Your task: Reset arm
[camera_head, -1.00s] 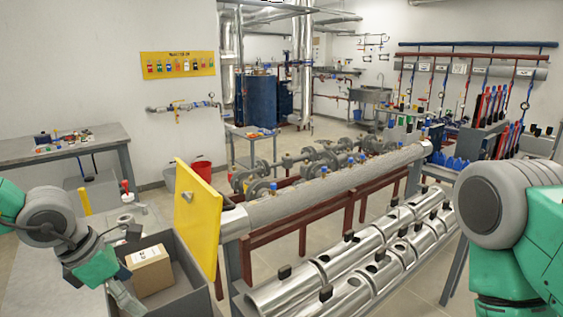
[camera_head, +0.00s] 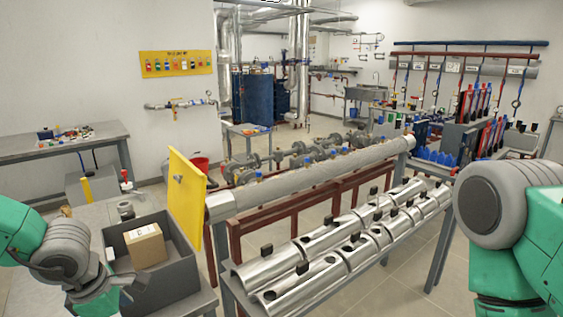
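My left arm comes in from the left edge, and its gripper (camera_head: 128,282) is low at the front left, by the near side of a grey bin. It is small and partly cut by the frame's lower area, so I cannot tell its finger state. A cardboard box (camera_head: 146,246) with a white label sits in the grey bin (camera_head: 186,290), just beyond the gripper. My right arm shows only as a large grey and green joint at the right edge; its gripper is out of view.
A yellow panel (camera_head: 186,205) stands upright beside the bin. A long pipe on a red frame (camera_head: 296,215) runs to the right, with several shiny metal half-shells (camera_head: 305,285) in front of it. A grey bench (camera_head: 50,152) stands at the left.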

